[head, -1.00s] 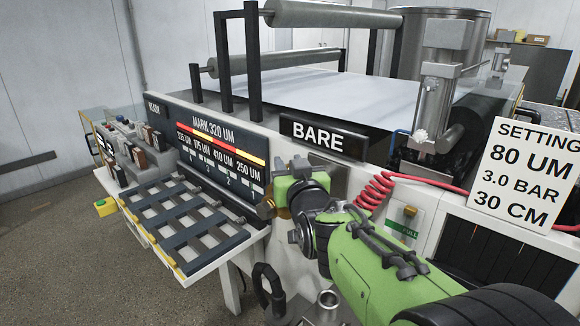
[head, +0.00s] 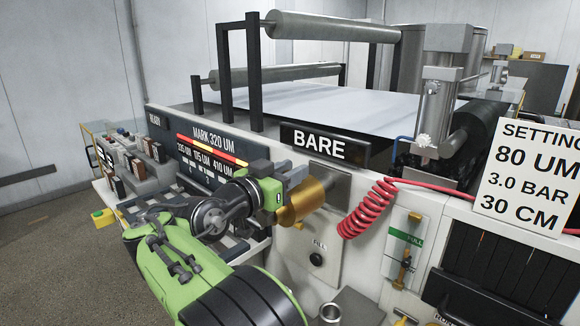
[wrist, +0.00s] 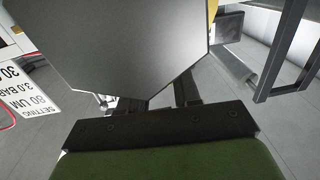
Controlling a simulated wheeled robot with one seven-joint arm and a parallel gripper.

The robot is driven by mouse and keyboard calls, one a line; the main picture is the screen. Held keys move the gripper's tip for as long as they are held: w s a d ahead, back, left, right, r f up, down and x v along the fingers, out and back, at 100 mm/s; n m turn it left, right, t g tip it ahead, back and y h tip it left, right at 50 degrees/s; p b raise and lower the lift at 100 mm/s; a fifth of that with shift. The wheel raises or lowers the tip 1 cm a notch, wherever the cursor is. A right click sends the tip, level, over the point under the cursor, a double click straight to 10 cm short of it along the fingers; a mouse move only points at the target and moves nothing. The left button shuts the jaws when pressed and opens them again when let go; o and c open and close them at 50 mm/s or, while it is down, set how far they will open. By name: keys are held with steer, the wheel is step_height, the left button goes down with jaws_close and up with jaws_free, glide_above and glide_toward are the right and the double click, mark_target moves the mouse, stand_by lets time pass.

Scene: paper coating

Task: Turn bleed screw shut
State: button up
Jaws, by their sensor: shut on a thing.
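My gripper (head: 288,178) is at the machine's front, below the BARE sign. It is shut on a brass-coloured cylinder (head: 302,203), which sticks out to the lower right in front of a grey metal plate. In the wrist view a large flat grey face (wrist: 130,45) fills the space beyond my fingers (wrist: 170,98) and hides much of the scene. I cannot tell which part is the bleed screw. A dark round knob (head: 316,259) under the FILL label and a brass-coloured fitting (head: 404,270) below the green label are both apart from my gripper.
A coiled red hose (head: 368,210) hangs right of the cylinder. The settings board (head: 525,178) stands at the right.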

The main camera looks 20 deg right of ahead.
steer(key=g+p, duration=0.1)
steer(key=m+g+h+p, duration=0.1)
steer(key=p, duration=0.1)
steer(key=shift+w+r+m, duration=0.1)
steer(key=shift+r+m, duration=0.2)
steer(key=shift+r, duration=0.1)
steer(key=m+g+p, duration=0.2)
steer(key=g+p, duration=0.2)
steer(key=p, duration=0.3)
steer(key=shift+h, duration=0.4)
steer(key=m+g+p, duration=0.1)
steer(key=g+p, duration=0.1)
steer(key=p, duration=0.3)
steer(key=shift+m, duration=0.3)
steer(key=shift+f+m+g+p, duration=0.15)
steer(key=shift+m+g+p, duration=0.2)
steer(key=shift+p, duration=0.55)
steer(key=shift+f+m+g+p, duration=0.25)
steer(key=shift+g+p, duration=0.2)
steer(key=shift+p, duration=0.15)
steer(key=o, duration=0.9)
steer(key=shift+d, duration=0.2)
steer(key=shift+a, duration=0.1)
